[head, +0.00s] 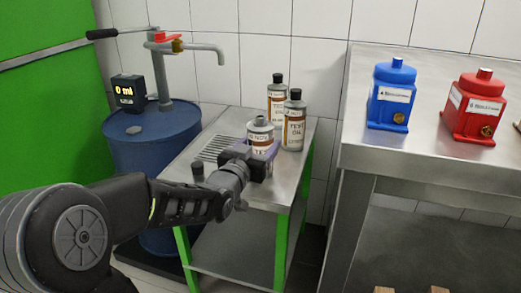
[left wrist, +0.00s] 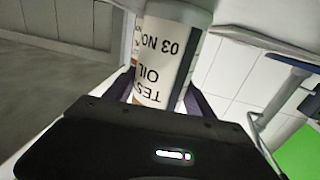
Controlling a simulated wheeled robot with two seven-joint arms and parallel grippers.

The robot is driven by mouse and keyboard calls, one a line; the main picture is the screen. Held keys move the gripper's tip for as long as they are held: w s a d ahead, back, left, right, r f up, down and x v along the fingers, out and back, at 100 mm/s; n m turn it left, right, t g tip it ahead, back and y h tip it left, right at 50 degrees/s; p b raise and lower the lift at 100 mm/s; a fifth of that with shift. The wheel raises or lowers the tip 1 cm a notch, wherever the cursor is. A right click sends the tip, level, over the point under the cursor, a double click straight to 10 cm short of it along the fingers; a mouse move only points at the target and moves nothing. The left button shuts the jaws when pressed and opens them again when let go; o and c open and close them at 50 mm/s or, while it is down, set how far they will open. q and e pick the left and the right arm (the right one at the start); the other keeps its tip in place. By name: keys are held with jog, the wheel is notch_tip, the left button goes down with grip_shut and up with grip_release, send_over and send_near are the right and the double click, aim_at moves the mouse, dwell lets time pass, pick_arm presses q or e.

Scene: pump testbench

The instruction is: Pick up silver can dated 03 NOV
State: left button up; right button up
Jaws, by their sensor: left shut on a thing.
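The silver can dated 03 NOV (head: 260,136) has a white label and stands upright over the small steel table (head: 205,178). In the left wrist view its label (left wrist: 165,62) reads "TEST OIL" and "03 NO", upside down. My left gripper (head: 261,158) is shut on this can, with a finger on each side of it. The gripper hides the can's lower part, so I cannot tell whether it touches the tabletop. My right gripper is not in view.
Two more oil cans, a rear one (head: 276,98) and a front one (head: 294,126), stand close behind the held can. A blue barrel (head: 150,150) with a pump and a "0 ml" display (head: 127,93) is left. A blue pump (head: 391,95) and a red pump (head: 474,108) stand on the right bench.

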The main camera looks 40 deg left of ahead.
aim_at(261, 116)
pick_arm(q)
grip_shut()
jog(key=shift+r, duration=0.1)
jog(key=shift+r, duration=0.15)
notch_tip(261, 116, up, 10)
jog(key=p, duration=0.4)
dwell(0.7)
